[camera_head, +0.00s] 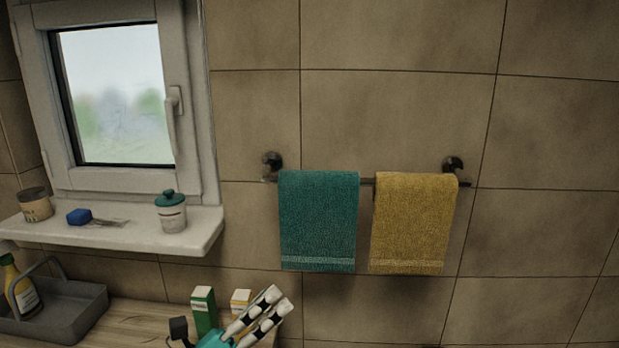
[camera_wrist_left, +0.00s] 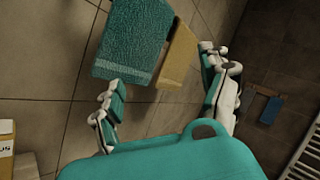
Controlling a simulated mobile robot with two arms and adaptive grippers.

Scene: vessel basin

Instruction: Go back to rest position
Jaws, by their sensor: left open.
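My left gripper (camera_head: 268,309) is at the bottom of the head view, above the wooden counter and in front of two small boxes. Its fingers point up and to the right. In the left wrist view its two fingers (camera_wrist_left: 165,95) stand wide apart with nothing between them. A teal towel (camera_head: 318,222) and a yellow towel (camera_head: 413,224) hang side by side on a wall rail (camera_head: 366,182). They also show beyond the fingers in the left wrist view, apart from the gripper. My right gripper is in neither view.
A green-and-white box (camera_head: 203,310) and a yellow-and-white box (camera_head: 240,299) stand on the counter (camera_head: 140,322). A grey caddy (camera_head: 75,309) holds a yellow bottle (camera_head: 20,287). The window sill (camera_head: 120,234) bears a jar (camera_head: 171,213), a blue block (camera_head: 79,216) and a cup (camera_head: 35,205).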

